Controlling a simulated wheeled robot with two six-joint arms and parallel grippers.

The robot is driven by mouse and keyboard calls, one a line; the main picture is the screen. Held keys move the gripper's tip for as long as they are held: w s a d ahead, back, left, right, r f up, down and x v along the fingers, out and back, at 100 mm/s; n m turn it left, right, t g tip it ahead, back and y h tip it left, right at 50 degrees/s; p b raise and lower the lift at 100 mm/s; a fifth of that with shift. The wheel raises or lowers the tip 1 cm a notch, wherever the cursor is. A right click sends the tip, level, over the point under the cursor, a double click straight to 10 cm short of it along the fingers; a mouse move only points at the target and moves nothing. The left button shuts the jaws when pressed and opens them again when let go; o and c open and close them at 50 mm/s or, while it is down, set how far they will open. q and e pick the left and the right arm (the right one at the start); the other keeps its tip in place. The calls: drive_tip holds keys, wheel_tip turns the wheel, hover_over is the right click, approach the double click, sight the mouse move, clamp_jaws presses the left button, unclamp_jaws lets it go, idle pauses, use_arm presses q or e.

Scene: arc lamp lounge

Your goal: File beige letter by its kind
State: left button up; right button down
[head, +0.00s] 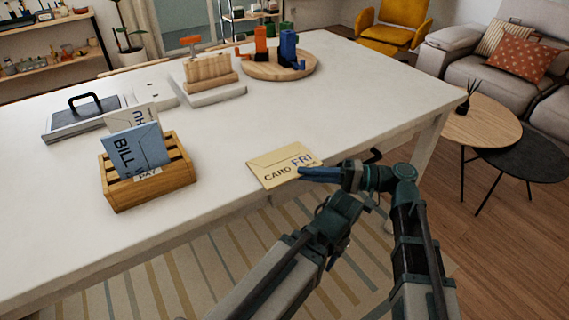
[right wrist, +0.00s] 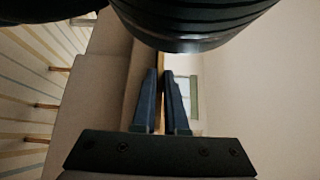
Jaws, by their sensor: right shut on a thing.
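The beige letter (head: 272,168), printed CARD and FRI, is at the table's front edge in the head view. My right gripper (head: 304,174) is shut on its right edge. In the right wrist view, the letter's thin tan edge (right wrist: 161,62) shows between the two blue fingers (right wrist: 163,100). I cannot tell whether the letter rests on the table or is slightly raised. A slatted wooden sorter (head: 180,181) labelled PAY stands to the left. It holds an upright blue letter (head: 143,148) printed BILL and a white letter (head: 145,112) behind it.
The white table (head: 350,95) is clear between letter and sorter. Behind stand a grey tray with a black handle (head: 85,100), a wooden block rack (head: 208,72) and a round board (head: 300,70) with orange and blue items. Two round side tables (head: 482,128) are at right.

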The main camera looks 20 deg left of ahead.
drive_tip(key=shift+r, duration=0.1)
wheel_tip(320, 180, up, 10)
drive_tip(key=p, duration=1)
idle(0.4)
